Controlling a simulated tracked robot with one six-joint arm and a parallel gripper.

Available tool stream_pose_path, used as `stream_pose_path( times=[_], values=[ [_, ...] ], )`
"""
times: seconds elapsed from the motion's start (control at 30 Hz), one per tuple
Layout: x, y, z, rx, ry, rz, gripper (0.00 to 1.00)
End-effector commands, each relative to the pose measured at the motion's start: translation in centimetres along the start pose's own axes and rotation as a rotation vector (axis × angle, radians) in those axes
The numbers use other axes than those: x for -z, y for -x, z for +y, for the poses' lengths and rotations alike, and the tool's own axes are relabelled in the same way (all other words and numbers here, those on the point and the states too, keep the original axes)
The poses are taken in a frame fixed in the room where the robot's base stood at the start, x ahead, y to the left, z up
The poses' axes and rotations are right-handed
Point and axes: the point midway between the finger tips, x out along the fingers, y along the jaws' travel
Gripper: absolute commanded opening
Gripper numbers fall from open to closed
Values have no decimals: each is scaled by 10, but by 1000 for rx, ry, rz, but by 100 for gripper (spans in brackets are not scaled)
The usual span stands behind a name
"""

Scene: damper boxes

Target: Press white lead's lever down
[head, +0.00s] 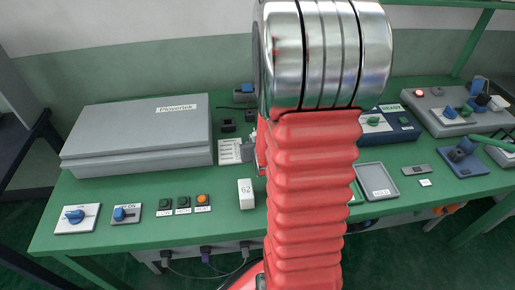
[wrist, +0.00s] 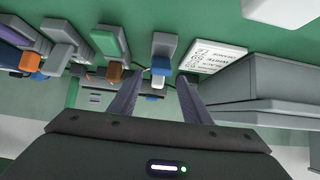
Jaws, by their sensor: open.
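In the wrist view, my gripper (wrist: 162,80) is open, its two dark fingers apart on either side of a small grey block (wrist: 164,45). A white piece (wrist: 158,70) and a blue piece (wrist: 157,84) show at that block's near end, between the fingers. I cannot tell for certain which is the white lead's lever, or whether a finger touches it. Left of it stands a green-topped block (wrist: 106,42) with an orange lever (wrist: 115,72). In the head view my red arm hides the gripper and most of these blocks.
A printed card (wrist: 213,57) lies beside the blocks, and a large grey case (head: 150,133) takes up the bench's left. A white block (head: 246,194) stands near the front. Switches and buttons (head: 183,202) line the front left. A grey tray (head: 377,184) lies right of my arm.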

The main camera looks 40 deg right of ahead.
Motion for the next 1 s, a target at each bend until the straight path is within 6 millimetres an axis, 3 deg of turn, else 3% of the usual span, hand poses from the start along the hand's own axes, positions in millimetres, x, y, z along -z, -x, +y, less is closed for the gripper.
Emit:
stream_pose_path(
  times=[0.63,1.0],
  values=[
    [54,40,-1,1,2,2,44],
    [64,48,-2,1,2,-3,44]
  ],
)
